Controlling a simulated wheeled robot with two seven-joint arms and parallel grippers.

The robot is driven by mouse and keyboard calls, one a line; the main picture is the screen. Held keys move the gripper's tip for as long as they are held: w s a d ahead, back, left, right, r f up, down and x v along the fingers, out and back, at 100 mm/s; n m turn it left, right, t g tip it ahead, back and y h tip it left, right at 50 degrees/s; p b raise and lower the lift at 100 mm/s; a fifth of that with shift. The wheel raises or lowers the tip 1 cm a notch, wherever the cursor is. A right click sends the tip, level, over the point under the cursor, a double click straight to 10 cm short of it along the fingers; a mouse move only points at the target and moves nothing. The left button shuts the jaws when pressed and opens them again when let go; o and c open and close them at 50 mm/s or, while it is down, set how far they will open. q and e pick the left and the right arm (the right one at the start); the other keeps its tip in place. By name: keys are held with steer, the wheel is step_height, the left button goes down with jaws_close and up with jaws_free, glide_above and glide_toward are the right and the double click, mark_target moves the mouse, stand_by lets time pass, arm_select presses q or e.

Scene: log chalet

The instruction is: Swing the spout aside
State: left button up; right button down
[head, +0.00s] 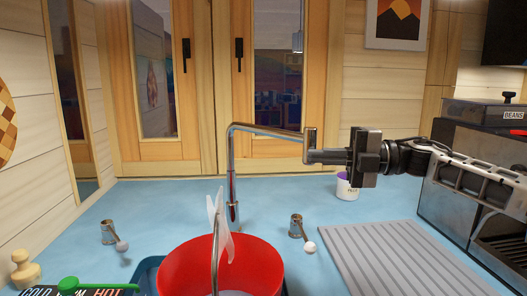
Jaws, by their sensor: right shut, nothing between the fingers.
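The metal spout (268,129) rises as a thin pipe behind the red bucket, bends over and runs level to the right. Its right end is a short upright piece (310,138). My right gripper (314,156) comes in from the right, level and shut, with nothing between its fingers. Its fingertips are at the lower part of that end piece and look to be against it, though contact is hard to be sure of. My left gripper is not in view.
Short metal taps stand left (108,232) and right (296,226). A white cup (346,190) is behind my gripper. A grey ribbed drainboard (400,262) and a coffee machine (455,190) are at right.

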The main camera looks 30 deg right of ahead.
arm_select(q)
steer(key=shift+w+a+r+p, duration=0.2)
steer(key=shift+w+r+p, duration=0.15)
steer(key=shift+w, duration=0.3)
arm_select(e)
steer(key=shift+w+d, duration=0.2)
steer(key=shift+d, duration=0.45)
steer(key=shift+w+d, duration=0.2)
steer(key=shift+d, duration=0.4)
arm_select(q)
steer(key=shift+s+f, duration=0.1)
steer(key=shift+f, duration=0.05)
arm_select(e)
steer(key=shift+a, duration=0.1)
